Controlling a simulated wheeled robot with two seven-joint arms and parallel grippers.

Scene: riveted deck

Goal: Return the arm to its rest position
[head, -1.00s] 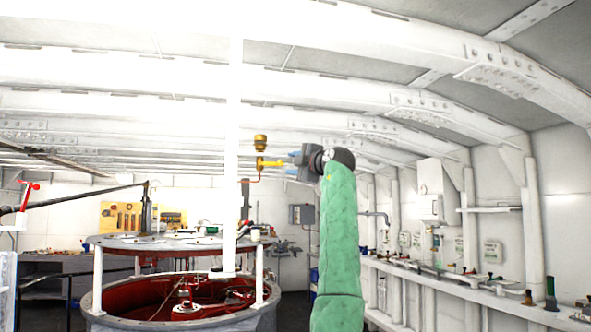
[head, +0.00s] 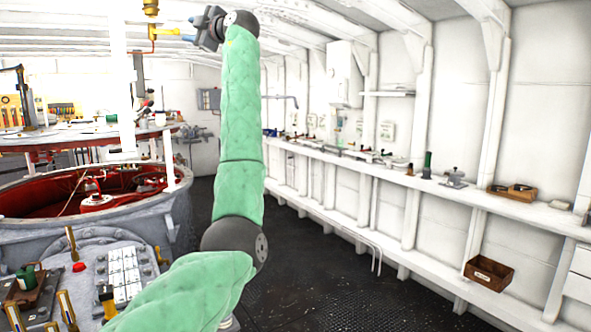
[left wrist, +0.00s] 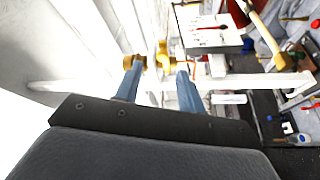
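My left arm (head: 240,130), in a quilted green sleeve, rises from the bottom of the head view and reaches up and forward. Its gripper (head: 188,30) is near the top edge, its two blue fingers apart. They point left at a yellow fitting (head: 163,32) on a thin pipe, close to its end. In the left wrist view the gripper (left wrist: 160,68) shows both blue fingers spread, with the yellow fitting (left wrist: 168,48) around and just beyond their tips. Whether they touch it I cannot tell. My right gripper is not in view.
A white post (head: 121,80) stands left of the fitting. A round red-lined machine (head: 100,240) and a panel with levers (head: 115,272) fill the left. A white wall shelf (head: 390,172) with small items runs along the right. Dark floor (head: 330,285) between is clear.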

